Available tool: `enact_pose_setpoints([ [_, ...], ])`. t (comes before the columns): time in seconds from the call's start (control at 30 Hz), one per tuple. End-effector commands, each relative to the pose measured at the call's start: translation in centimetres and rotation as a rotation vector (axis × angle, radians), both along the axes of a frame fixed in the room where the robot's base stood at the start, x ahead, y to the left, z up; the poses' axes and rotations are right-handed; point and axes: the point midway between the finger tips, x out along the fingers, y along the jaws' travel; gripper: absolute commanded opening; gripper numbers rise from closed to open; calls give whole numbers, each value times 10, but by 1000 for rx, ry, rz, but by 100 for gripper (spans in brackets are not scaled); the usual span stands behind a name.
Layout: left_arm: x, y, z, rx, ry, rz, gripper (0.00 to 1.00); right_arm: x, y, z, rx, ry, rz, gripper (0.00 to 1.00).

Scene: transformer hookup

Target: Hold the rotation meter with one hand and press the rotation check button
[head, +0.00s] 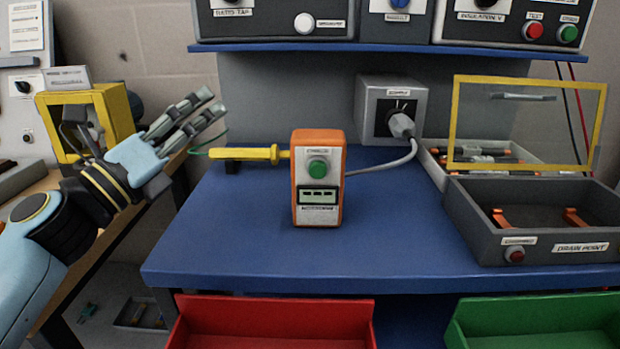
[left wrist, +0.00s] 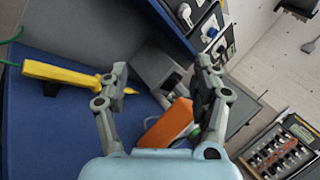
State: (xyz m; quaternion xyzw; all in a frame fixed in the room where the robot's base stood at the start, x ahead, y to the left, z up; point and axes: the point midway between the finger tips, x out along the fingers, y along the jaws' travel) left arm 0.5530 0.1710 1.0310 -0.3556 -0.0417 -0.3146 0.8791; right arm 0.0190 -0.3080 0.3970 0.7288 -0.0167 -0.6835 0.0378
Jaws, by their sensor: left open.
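The rotation meter (head: 318,205) is an orange box standing upright on the blue bench. A green button (head: 317,168) sits on its front face, above a small display. In the left wrist view the orange meter (left wrist: 168,122) shows low between the fingers, partly hidden by my gripper's body. My left gripper (head: 208,104) is open and empty, above the bench's left edge, to the left of and higher than the meter. Its spread fingers also show in the left wrist view (left wrist: 162,75). My right gripper is not in view.
A yellow probe (head: 238,154) lies left of the meter, its tip close to it. A grey box with a plug (head: 390,110) stands behind right, its cable running to the meter. A dark lidded case (head: 540,190) stands right. The blue bench front (head: 240,240) is clear.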

Motion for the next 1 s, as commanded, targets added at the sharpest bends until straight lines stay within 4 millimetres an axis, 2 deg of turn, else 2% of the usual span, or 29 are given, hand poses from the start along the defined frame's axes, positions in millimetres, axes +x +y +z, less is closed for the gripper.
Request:
enact_pose_setpoints([
  [0.1,2,-39,-23,312,-93,-178,65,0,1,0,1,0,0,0],
  [0.2,-4,-59,-50,539,-147,-330,65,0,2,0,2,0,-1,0],
  [0.4,-17,-69,-92,814,-197,-561,65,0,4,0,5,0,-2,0],
  [0.67,-22,-76,-110,895,-207,-644,65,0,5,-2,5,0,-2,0],
  [1.0,-8,-124,-126,889,-207,-644,65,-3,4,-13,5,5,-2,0],
])
